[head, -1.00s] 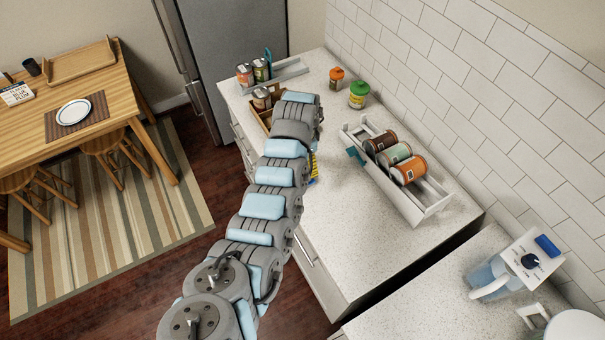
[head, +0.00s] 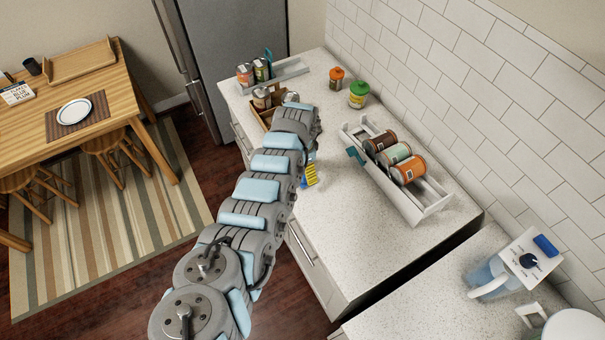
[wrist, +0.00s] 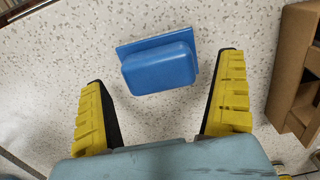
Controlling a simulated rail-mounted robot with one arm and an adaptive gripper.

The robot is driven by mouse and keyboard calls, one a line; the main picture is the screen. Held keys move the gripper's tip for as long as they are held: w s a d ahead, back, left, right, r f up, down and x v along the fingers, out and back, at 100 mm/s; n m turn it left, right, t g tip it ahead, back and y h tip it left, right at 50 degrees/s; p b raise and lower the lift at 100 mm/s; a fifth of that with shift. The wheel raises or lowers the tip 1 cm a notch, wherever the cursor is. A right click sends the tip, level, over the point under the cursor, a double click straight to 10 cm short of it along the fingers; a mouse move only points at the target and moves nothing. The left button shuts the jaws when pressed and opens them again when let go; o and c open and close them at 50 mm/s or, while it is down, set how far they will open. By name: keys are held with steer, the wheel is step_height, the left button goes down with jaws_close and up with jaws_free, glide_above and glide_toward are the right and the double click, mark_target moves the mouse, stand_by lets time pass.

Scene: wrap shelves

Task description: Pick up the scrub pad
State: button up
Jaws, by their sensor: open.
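The scrub pad appears to be the blue block with a thin, wider base (wrist: 160,62), lying on the speckled counter in the wrist view. My gripper (wrist: 164,72) is open, with one yellow-and-black finger on each side of the pad and clear gaps between. The pad lies between and slightly beyond the fingertips, with nothing gripped. In the head view, a yellow finger of my gripper (head: 311,175) shows beside my arm, low over the counter's front part. I cannot make out the pad for sure there.
A brown wooden crate (wrist: 298,75) stands right of the gripper in the wrist view. In the head view, a white tray with several cans (head: 435,203) sits on the counter (head: 350,235) to the right. Two jars, one green-lidded (head: 358,94), stand behind.

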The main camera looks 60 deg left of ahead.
steer(key=shift+d+f, duration=0.1)
steer(key=shift+f, duration=1)
steer(key=c, duration=1.2)
